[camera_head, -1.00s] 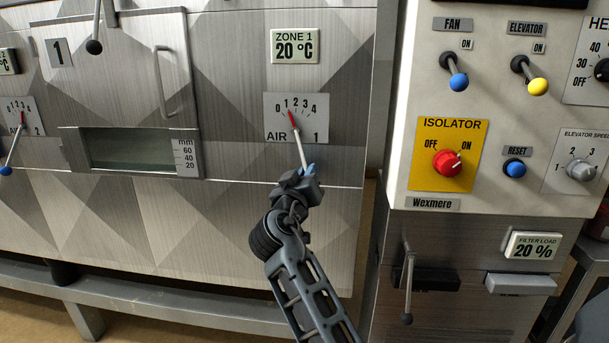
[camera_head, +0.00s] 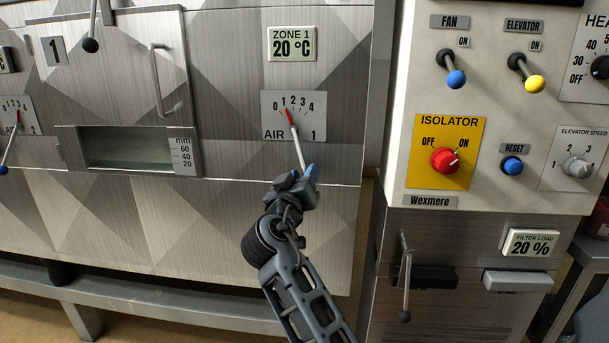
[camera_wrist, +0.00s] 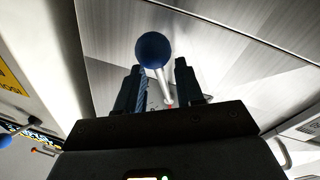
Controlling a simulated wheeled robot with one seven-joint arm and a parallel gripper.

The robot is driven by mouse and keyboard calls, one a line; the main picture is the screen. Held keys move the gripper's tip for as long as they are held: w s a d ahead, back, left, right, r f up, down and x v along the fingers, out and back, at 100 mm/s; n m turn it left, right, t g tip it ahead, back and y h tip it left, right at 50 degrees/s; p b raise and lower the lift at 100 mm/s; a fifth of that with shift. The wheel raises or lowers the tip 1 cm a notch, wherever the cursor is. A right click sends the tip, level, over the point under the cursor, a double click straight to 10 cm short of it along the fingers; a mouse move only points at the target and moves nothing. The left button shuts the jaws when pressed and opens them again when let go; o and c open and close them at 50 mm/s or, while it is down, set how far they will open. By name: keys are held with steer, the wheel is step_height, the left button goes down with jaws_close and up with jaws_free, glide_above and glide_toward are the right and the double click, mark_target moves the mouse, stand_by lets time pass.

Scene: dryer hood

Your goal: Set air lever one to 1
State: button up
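The air 1 lever (camera_head: 298,147) is a thin pale rod with a red pointer tip on a grey dial plate (camera_head: 268,120) marked 0 to 4. Its red tip points close to the 1. My gripper (camera_head: 308,175) is at the lower end of the rod. In the wrist view the lever's round blue knob (camera_wrist: 153,50) shows just above the gap between the fingers of my gripper (camera_wrist: 158,82). The fingers are apart, with clear space on both sides of the rod. The knob is hard to make out in the head view.
The zone 1 display (camera_head: 292,44) reads 20 °C above the dial. A control panel with a red isolator knob (camera_head: 444,160) stands to the right. A window hatch (camera_head: 125,150) and a second air lever (camera_head: 9,147) are to the left.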

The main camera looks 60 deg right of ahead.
steer(key=v, duration=0.6)
steer(key=shift+b, duration=0.35)
steer(key=shift+f, duration=0.1)
steer(key=s+a+f+n+t+y+p, duration=0.2)
steer(key=s+a+f+n+t+y, duration=0.3)
steer(key=a+f, duration=0.35)
steer(key=s+a+f+n+t+y+p, duration=0.25)
steer(key=a+f+n+t+y, duration=0.35)
steer(key=a, duration=0.4)
steer(key=s+a+r+y, duration=0.2)
steer(key=s+a, duration=0.2)
steer(key=s, duration=0.2)
steer(key=s+a+r+y+p, duration=0.1)
steer(key=s+a+r+y, duration=0.2)
steer(key=s, duration=0.4)
steer(key=s+a+r+y+p, duration=0.1)
steer(key=s+a+r+y, duration=0.1)
steer(key=s+a, duration=0.3)
steer(key=shift+s+a+r+y, duration=0.3)
steer(key=shift+s+y, duration=0.2)
steer(key=shift+s, duration=0.65)
steer(key=shift+d, duration=0.1)
